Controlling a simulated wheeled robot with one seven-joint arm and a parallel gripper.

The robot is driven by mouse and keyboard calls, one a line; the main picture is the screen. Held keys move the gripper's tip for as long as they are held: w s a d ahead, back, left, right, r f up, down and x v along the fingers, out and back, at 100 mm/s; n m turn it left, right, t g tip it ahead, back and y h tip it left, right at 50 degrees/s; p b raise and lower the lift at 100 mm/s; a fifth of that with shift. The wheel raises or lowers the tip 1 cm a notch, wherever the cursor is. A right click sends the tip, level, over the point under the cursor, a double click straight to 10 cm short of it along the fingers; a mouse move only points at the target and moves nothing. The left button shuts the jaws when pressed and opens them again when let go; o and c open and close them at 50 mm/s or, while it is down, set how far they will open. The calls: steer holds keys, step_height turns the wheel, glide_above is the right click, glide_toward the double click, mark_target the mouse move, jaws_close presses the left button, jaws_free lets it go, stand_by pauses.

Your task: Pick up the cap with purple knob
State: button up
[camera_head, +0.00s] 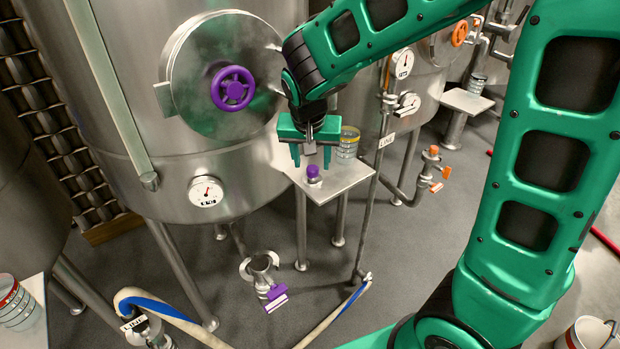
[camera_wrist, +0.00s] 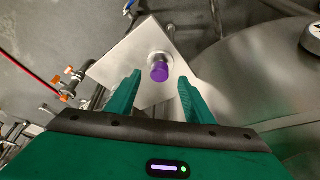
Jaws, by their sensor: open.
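The cap (camera_head: 313,182) is a small metal piece with a purple knob (camera_head: 312,171) on top. It stands upright on a small square metal shelf (camera_head: 345,184) beside the large tank. My gripper (camera_head: 311,162) is open and empty, pointing down just above the cap. In the wrist view the purple knob (camera_wrist: 159,73) lies between and beyond the two green fingertips of my gripper (camera_wrist: 160,85), with the metal cap base (camera_wrist: 160,57) partly hidden behind it. No contact shows.
A stack of clear rings with a yellow rim (camera_head: 348,143) stands on the same shelf, close to my gripper's right finger. The steel tank with a purple handwheel (camera_head: 232,88) is at the left. A pipe with a LINE tag (camera_head: 386,140) stands right of the shelf.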

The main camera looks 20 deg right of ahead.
mark_target(313, 168)
steer(key=x, duration=0.5)
steer(key=shift+c, duration=0.3)
steer(key=c, duration=0.8)
steer(key=shift+w+r, duration=0.1)
steer(key=shift+r, duration=0.1)
